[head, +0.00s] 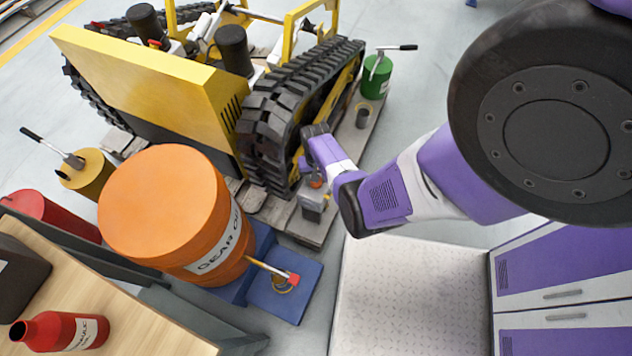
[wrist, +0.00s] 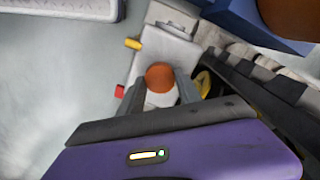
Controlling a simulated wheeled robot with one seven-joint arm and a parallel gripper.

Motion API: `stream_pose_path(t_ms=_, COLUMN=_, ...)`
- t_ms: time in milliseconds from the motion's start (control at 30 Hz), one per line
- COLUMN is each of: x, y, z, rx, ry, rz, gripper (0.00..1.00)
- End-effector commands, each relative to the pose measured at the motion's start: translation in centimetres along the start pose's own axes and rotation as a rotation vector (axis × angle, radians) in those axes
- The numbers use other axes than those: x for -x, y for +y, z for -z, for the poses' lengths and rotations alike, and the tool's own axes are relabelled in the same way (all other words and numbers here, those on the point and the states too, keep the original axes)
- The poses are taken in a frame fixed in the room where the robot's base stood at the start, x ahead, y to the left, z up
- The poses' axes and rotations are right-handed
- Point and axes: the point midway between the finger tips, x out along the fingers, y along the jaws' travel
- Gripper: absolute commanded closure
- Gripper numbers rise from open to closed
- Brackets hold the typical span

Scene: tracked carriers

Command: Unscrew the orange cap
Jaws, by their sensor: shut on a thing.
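The orange cap (wrist: 159,77) is a round cap on top of a pale grey box-shaped unit (wrist: 150,50) in the wrist view. My gripper (wrist: 160,90) has its two grey fingers on either side of the cap, shut on it. In the head view my gripper (head: 314,172) reaches down beside the tracked carrier, and a sliver of the orange cap (head: 316,182) shows under it. The grey unit (head: 313,203) stands on a wooden pallet there. The lower side of the cap is hidden.
The yellow tracked carrier (head: 160,85) with black tracks (head: 285,110) stands close beside my gripper. A large orange gear-oil drum (head: 165,215) and a blue base (head: 290,290) are at front left. A green can (head: 376,78) stands behind. Open floor (head: 430,75) lies at the upper right.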

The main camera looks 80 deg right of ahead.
Motion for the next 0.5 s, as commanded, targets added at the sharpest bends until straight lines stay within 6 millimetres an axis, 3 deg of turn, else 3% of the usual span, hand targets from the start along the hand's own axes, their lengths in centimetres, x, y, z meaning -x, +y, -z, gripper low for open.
stream_pose_path(t_ms=200, x=-0.06, y=0.05, z=-0.03, rx=0.215, ry=0.0, rz=-0.001, gripper=0.93)
stream_pose_path(t_ms=500, x=-0.03, y=0.04, z=-0.05, rx=0.246, ry=-0.001, rz=-0.001, gripper=0.93)
